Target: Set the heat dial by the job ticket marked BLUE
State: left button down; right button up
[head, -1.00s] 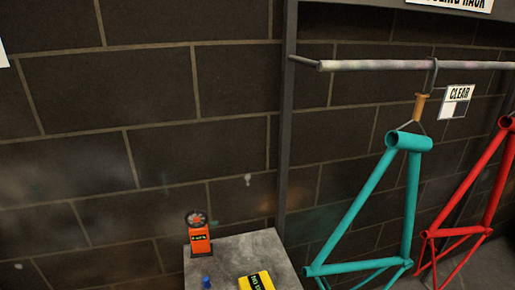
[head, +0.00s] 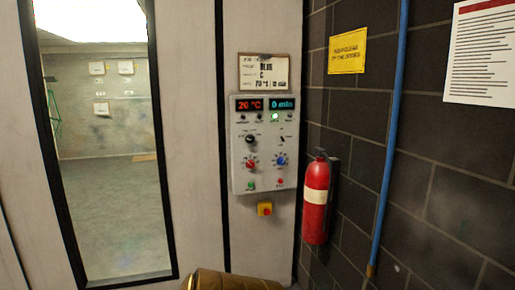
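A pale control panel (head: 265,172) hangs on the wall right of the glazed door. The job ticket (head: 263,71) above it reads BLUE, with a small line that looks like 70 °C and 10 min. The red display (head: 249,104) reads 20 °C and the cyan display (head: 282,104) reads 0 min. A red knob (head: 251,163) sits on the left inside a ring of marks, probably the heat dial; its label is too small to read. A blue knob (head: 281,161) sits beside it. Neither gripper is in view.
A black knob (head: 250,140), a green button (head: 251,185) and a red button (head: 280,182) are also on the panel. A yellow-and-red stop switch (head: 264,208) is below. A fire extinguisher (head: 316,200) hangs close at the right. A blue pipe (head: 388,150) runs beyond it.

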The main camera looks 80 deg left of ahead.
aim_at(250, 163)
jog(key=u, duration=2.65)
